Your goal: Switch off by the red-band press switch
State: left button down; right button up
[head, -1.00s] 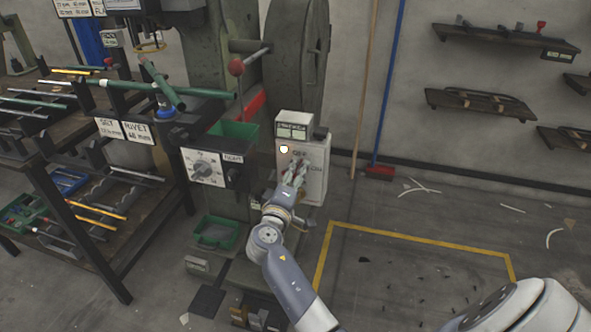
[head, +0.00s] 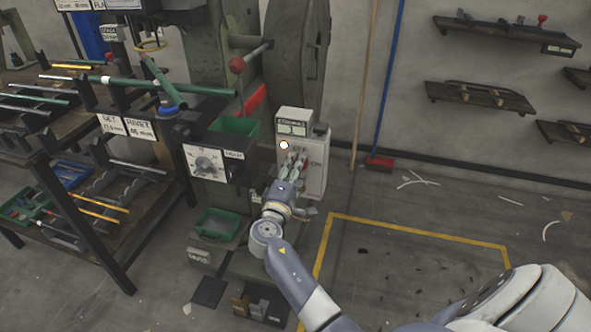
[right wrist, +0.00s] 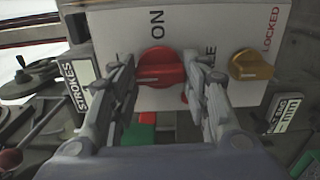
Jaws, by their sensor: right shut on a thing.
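The press switch is a red knob (right wrist: 160,68) on a white control box (head: 318,165) on the press. In the right wrist view, the word ON stands above the knob, and part of another word shows beside my right finger. My right gripper (right wrist: 160,60) is shut on the knob, one finger on each side. In the head view my right gripper (head: 295,163) reaches the box front and covers most of the knob. A red band (head: 255,99) shows on the press body behind. A pale round lamp (head: 284,145) is lit on the box. My left gripper is not in view.
A yellow knob (right wrist: 252,65) marked LOCKED sits beside the red one. A dial panel (head: 207,163) and green bins (head: 217,224) are left of my arm. A rack (head: 125,270) stands further left. A yellow-lined floor area (head: 420,232) lies right.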

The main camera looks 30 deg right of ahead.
jog(key=shift+r, duration=0.1)
jog(key=o, duration=1.1)
jog(key=shift+c, duration=0.2)
jog(key=v, duration=1.2)
